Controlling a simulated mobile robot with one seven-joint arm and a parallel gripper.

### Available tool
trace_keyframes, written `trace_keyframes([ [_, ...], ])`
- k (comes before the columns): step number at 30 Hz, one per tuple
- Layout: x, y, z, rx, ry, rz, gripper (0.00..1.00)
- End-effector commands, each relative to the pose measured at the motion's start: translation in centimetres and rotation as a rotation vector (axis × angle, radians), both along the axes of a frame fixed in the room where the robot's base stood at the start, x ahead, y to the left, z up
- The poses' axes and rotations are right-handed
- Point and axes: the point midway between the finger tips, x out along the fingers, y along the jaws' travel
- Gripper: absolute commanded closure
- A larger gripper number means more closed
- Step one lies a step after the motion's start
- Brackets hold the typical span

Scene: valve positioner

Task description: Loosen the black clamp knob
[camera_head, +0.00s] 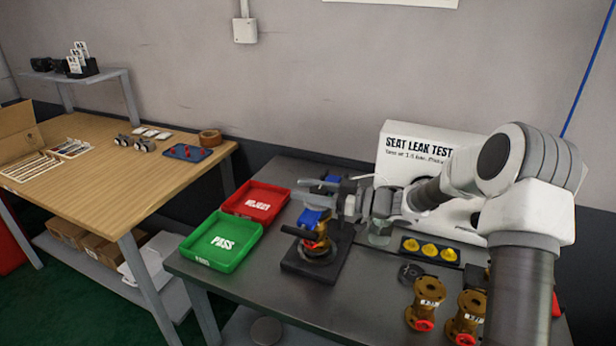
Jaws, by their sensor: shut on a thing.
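A test fixture with a dark square base (300,268) stands on the dark bench, holding a brass valve (318,240) with blue clamp parts (311,217). My gripper (343,198) reaches in from the right at the top of this fixture. It is shut on what looks like the black clamp knob (324,186), a small dark shape at the fixture's top. The fingers and the fixture overlap, so most of the knob and the exact contact are hidden.
A green PASS tray (222,262) and a red REJECT tray (255,186) lie left of the fixture. A white SEAT LEAK TEST box (395,150) stands behind my arm. Brass valves (424,303) stand at front right, near yellow caps (428,250). A wooden table (100,200) is left.

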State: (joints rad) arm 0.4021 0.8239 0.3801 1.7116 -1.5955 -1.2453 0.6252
Motion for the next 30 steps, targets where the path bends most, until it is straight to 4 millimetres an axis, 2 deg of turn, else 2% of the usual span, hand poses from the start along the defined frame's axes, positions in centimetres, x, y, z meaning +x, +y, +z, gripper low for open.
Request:
trace_keyframes([
  [1,0.0,0.2,0.4,0.002,-0.003,0.045,1.0],
  [18,-1.6,0.3,-0.1,0.0,-0.005,0.556,1.0],
  [30,-2.2,0.1,0.1,0.003,-0.004,0.737,1.0],
])
